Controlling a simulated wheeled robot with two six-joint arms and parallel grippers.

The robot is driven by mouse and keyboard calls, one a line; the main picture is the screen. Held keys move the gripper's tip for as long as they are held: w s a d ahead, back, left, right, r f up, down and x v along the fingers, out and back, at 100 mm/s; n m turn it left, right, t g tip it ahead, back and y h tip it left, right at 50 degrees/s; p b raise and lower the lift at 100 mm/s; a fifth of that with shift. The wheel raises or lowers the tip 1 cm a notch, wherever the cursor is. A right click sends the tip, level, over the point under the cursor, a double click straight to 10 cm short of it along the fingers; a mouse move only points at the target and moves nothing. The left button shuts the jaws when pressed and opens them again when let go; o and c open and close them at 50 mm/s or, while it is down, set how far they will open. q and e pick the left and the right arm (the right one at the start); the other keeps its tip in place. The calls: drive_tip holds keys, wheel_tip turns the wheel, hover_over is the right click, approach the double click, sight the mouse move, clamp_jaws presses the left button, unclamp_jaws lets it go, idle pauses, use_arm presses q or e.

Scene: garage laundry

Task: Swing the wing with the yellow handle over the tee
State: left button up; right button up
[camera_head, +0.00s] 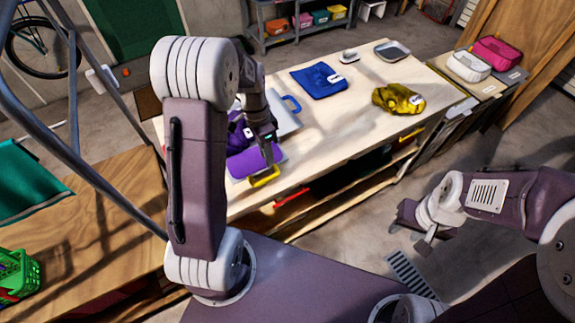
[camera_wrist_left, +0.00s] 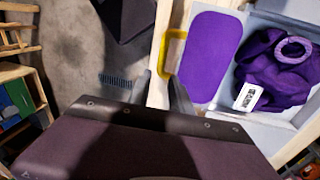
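A pale grey folding board (camera_head: 288,124) lies on the table with a crumpled purple tee (camera_head: 236,133) on it. The tee also shows in the left wrist view (camera_wrist_left: 268,72), with a white tag. Beside it is a flat purple panel (camera_head: 246,163) with a yellow handle (camera_head: 264,178) at its outer edge. The panel (camera_wrist_left: 208,55) and handle (camera_wrist_left: 171,52) show in the left wrist view. My left gripper (camera_head: 268,150) is open, its fingertips (camera_wrist_left: 161,82) close to the handle; contact is unclear. My right gripper (camera_head: 410,235) hangs away from the table, its fingers apart and empty.
A blue handle (camera_head: 293,103) is at the board's far side. A blue folded cloth (camera_head: 318,79), a yellow cloth (camera_head: 398,98) and a grey tray (camera_head: 392,50) lie farther along the table (camera_head: 350,125). Pink (camera_head: 497,52) and white (camera_head: 468,66) bundles stand beyond its right end.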

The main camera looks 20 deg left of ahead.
sight(259, 167)
use_arm(q)
drive_tip(key=shift+n+g, duration=0.3)
drive_tip(key=shift+n, duration=0.1)
drive_tip(key=f, duration=0.3)
drive_tip(key=s+f+p, duration=0.1)
drive_tip(key=f, duration=0.2)
drive_tip(key=s+f, duration=0.1)
drive_tip(key=f, duration=0.2)
drive_tip(key=shift+a+p, duration=0.15)
drive_tip(key=shift+p, duration=0.25)
drive_tip(key=shift+r, duration=0.1)
clamp_jaws()
use_arm(e)
drive_tip(key=shift+r, duration=1.45)
